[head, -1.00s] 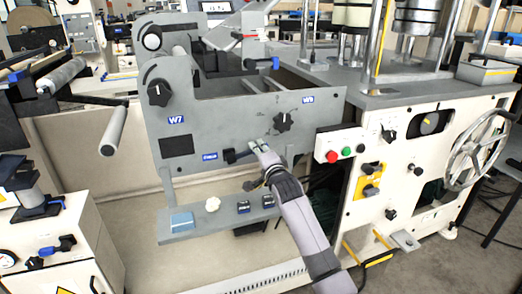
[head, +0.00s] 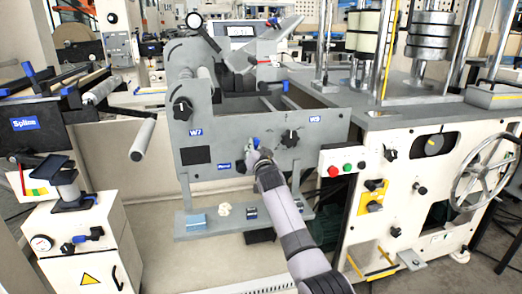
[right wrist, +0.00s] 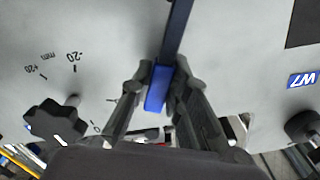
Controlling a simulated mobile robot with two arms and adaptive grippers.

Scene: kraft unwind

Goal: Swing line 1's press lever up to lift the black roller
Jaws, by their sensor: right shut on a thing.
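A dark lever with a blue grip (right wrist: 157,88) lies between the fingers of my right gripper (right wrist: 160,90) in the right wrist view. The fingers are shut on the grip, and the dark bar (right wrist: 177,35) runs up out of that picture. In the head view my right gripper (head: 254,156) is at the front of the grey machine panel (head: 330,130), with the blue grip (head: 256,141) at its tip. It is between the W7 and W9 labels. I cannot make out the black roller for certain. My left gripper is not in view.
A black star knob (head: 290,137) is just right of the gripper. A box with red and green buttons (head: 341,162) is further right. A grey shelf (head: 290,222) with small items juts out below. A white cabinet (head: 85,240) stands at the left.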

